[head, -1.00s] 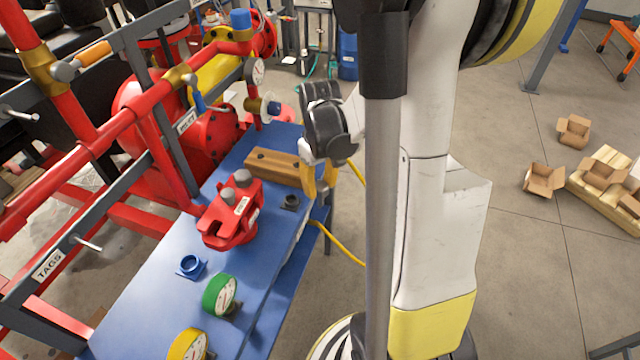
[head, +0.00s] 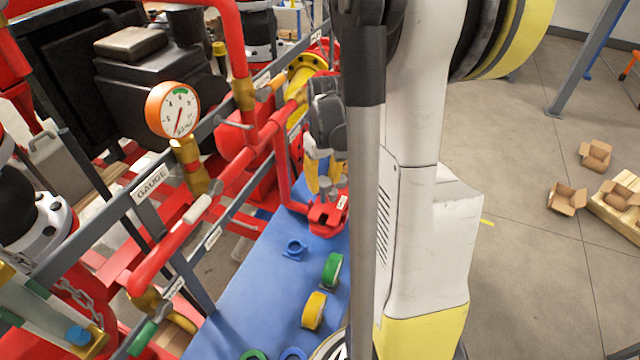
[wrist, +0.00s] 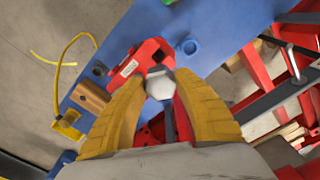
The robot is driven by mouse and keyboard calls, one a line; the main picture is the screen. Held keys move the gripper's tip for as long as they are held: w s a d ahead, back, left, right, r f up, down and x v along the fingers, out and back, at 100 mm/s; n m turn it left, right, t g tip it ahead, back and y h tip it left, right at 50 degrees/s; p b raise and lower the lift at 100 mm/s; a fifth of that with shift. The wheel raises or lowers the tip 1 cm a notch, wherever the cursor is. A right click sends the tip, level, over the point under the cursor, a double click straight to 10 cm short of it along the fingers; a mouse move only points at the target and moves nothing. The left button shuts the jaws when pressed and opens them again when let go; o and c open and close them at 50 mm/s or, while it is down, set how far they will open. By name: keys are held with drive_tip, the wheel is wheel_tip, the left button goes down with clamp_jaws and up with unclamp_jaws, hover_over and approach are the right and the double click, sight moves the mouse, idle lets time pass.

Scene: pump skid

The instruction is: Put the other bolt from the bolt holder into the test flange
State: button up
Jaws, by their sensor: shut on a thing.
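My gripper (wrist: 162,88) has its yellow fingers closed on a grey hex-headed bolt (wrist: 160,82), with the dark shank below the head. The red test flange (wrist: 147,57) lies just beyond the bolt in the wrist view. In the head view the flange (head: 326,222) sits on the blue bench, with grey bolt heads showing just above it; which of them is held is unclear. My gripper (head: 322,182) is behind the flange there, partly hidden by my arm. The wooden bolt holder (wrist: 90,97) is at left in the wrist view, hidden in the head view.
Red pipework (head: 180,240) and an orange gauge (head: 173,110) stand along the left. Open floor with cardboard boxes (head: 566,198) lies right.

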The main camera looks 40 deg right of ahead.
sight(324, 197)
drive_tip(key=shift+f+b, duration=0.35)
drive_tip(key=shift+f, duration=0.05)
drive_tip(key=shift+s+d+f+b, duration=0.1)
drive_tip(key=shift+s+f+b, duration=0.05)
drive_tip(key=shift+f+b, duration=1.65)
drive_tip(key=shift+f, duration=0.8)
drive_tip(key=shift+f+b, duration=1)
drive_tip(key=shift+b, duration=0.15)
drive_tip(key=shift+s+d+f+b, duration=0.1)
drive_tip(key=shift+s+f+b, duration=0.15)
drive_tip(key=shift+f+b, duration=0.25)
drive_tip(key=shift+s+d+f+b, duration=0.1)
drive_tip(key=shift+s+f+b, duration=0.15)
drive_tip(key=shift+f+b, duration=0.25)
drive_tip(key=shift+s+f, duration=0.1)
drive_tip(key=shift+s+f+b, duration=0.15)
drive_tip(key=shift+f+b, duration=0.15)
drive_tip(key=shift+b, duration=0.15)
clamp_jaws()
drive_tip(key=shift+s+d+f, duration=0.1)
drive_tip(key=shift+s, duration=0.05)
